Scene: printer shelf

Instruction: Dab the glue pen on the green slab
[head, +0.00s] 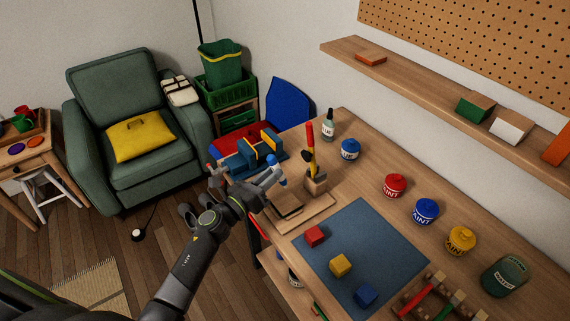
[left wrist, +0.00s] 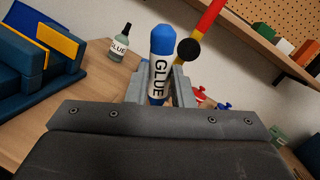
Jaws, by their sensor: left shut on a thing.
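The glue pen (left wrist: 159,78) is a white stick with a blue cap and a GLUE label. My left gripper (left wrist: 160,92) is shut on it and holds it with the cap up in the left wrist view. In the head view my left gripper (head: 268,178) is over the left edge of the workbench, beside a wooden block with tools. A green slab-like piece (head: 475,106) with a wood-coloured top sits on the wall shelf, well to the right of the gripper. My right gripper is not in view.
The workbench (head: 355,190) holds a blue mat (head: 395,236) with red, yellow and blue cubes. Paint pots and a glue bottle (head: 328,124) stand towards the wall. The wooden tool block (head: 315,184) is close by. A white piece (head: 511,128) is beside the green one on the shelf (head: 430,88).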

